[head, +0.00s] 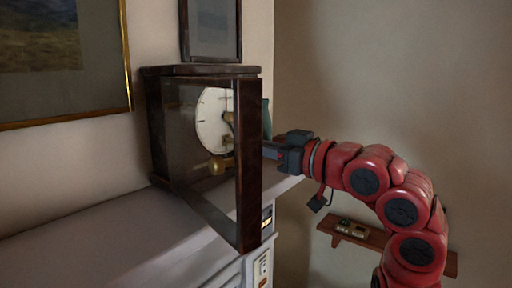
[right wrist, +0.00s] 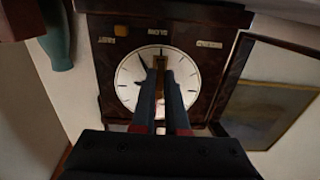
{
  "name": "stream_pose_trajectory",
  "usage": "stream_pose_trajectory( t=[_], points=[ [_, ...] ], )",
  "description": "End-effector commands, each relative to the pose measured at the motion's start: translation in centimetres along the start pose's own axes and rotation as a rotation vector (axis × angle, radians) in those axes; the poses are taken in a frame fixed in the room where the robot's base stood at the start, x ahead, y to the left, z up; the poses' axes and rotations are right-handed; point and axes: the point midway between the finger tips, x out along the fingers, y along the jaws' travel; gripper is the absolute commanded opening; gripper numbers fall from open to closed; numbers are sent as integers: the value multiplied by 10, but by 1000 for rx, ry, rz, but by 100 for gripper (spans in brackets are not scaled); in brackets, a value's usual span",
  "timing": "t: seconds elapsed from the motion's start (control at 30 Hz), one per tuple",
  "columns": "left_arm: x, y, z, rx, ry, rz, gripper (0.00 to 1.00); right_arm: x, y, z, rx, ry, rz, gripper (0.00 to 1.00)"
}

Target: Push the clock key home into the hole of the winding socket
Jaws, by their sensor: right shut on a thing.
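The clock is a dark wooden case (head: 160,130) with a white dial (head: 207,122), on a pale cabinet top. The dial (right wrist: 130,85) faces the camera in the right wrist view. My right gripper (right wrist: 160,82) is shut on the small brass clock key (right wrist: 160,62), its fingertips in front of the dial. In the head view my right gripper (head: 262,148) reaches in from the right and the door frame partly hides its fingers. The winding socket is hidden behind the key and fingers, so I cannot tell how deep the key sits. My left gripper is out of view.
The clock's dark-framed glass door (head: 248,165) stands open beside my right fingers. A teal vase (right wrist: 55,35) stands close to the clock. A brass bob (head: 217,165) hangs below the dial. A wall shelf (head: 365,238) is at lower right. The cabinet top (head: 110,235) is clear in front.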

Motion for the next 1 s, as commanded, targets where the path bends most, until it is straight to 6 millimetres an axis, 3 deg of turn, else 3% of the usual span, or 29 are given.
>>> stream_pose_trajectory(
  t=[0.33,0.37,0.4,0.57,0.87,1.0],
  points=[
    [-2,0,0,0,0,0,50,9,-1,0,-1,0,-1,0],
    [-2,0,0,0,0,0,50,9,0,0,-1,0,0,13],
    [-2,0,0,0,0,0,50,9,0,0,-1,0,0,20],
    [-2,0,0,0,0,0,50,9,0,0,-1,0,0,46],
    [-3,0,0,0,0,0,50,7,0,0,-1,0,1,46],
    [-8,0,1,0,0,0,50,-6,2,2,-2,0,4,46]
  ],
)
